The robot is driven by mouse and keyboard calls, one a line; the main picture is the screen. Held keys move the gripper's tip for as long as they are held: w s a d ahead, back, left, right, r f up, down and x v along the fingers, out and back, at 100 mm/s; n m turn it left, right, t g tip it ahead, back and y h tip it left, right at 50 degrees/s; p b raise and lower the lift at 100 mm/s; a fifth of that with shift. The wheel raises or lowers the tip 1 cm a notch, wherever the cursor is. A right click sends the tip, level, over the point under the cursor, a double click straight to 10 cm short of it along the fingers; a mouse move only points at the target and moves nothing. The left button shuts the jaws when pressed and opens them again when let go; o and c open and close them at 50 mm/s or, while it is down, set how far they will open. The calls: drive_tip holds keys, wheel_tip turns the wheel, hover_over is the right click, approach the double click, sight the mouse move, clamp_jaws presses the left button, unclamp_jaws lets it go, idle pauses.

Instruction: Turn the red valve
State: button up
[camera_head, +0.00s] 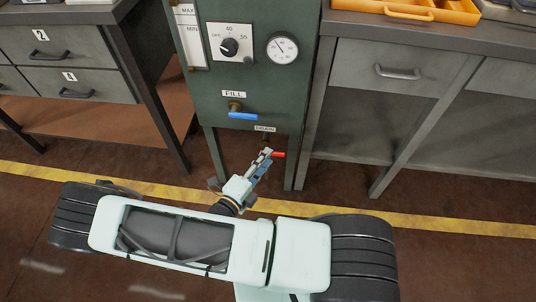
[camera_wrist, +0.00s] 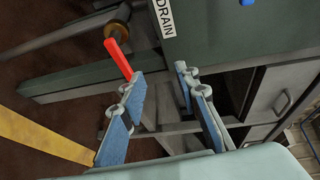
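The red valve handle (camera_head: 279,154) sits under the DRAIN label, below the green cabinet (camera_head: 285,98). In the wrist view the red handle (camera_wrist: 118,60) reaches from a brass-coloured pipe fitting (camera_wrist: 117,34) toward the tip of my left-hand finger. My gripper (camera_head: 265,157) is right beside the handle in the head view. In the wrist view my gripper (camera_wrist: 160,77) has its blue-padded fingers apart, with nothing held between them. The handle's end overlaps the left fingertip in the picture; I cannot tell whether they touch.
A blue FILL valve handle (camera_head: 243,116) sits above on the cabinet front, beneath a dial knob (camera_head: 229,47) and a gauge (camera_head: 283,49). Cabinet legs stand either side of my gripper. Workbenches with drawers (camera_head: 399,72) flank the cabinet. A yellow line (camera_head: 455,226) crosses the floor.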

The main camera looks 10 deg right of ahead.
drive_tip(key=shift+f+v, duration=0.15)
drive_tip(key=shift+v, duration=1.15)
drive_tip(key=shift+f+v, duration=0.15)
drive_tip(key=shift+v, duration=1.1)
